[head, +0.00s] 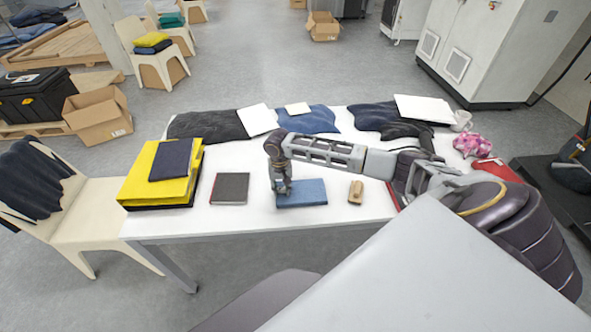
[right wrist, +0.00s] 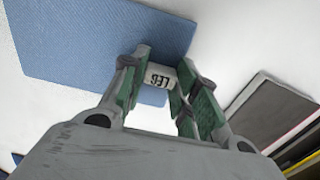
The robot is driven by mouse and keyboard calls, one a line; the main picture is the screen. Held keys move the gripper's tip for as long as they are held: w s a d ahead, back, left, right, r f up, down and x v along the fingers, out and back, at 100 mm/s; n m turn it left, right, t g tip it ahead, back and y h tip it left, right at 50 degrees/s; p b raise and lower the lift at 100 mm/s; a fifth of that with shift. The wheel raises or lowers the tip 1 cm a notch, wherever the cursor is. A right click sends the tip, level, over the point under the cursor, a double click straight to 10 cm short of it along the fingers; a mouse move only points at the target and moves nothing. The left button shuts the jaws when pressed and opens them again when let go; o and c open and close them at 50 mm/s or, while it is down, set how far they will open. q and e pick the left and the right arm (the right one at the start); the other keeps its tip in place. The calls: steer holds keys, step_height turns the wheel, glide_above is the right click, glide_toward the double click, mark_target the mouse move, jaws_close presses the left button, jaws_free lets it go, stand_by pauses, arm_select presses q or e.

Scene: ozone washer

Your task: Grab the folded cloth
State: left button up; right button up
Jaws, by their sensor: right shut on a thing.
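The folded blue cloth (head: 304,192) lies flat near the front edge of the white table. My right gripper (head: 281,188) points down at the cloth's left end. In the right wrist view the blue cloth (right wrist: 95,42) spreads at the upper left, and my right gripper (right wrist: 162,78) is shut on its edge. A white label (right wrist: 160,76) with dark lettering shows between the fingers; the exact grip is partly hidden by them. My left gripper is out of view.
On the white table (head: 235,220), a dark book-like item (head: 230,188) lies left of the cloth and a small tan object (head: 356,191) to its right. A yellow stack (head: 150,185) with a navy cloth stands farther left. Dark garments (head: 205,125) and white sheets line the back edge.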

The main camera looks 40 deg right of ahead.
steer(key=shift+r, duration=0.15)
step_height(320, 180, up, 10)
stand_by(0.7)
stand_by(0.6)
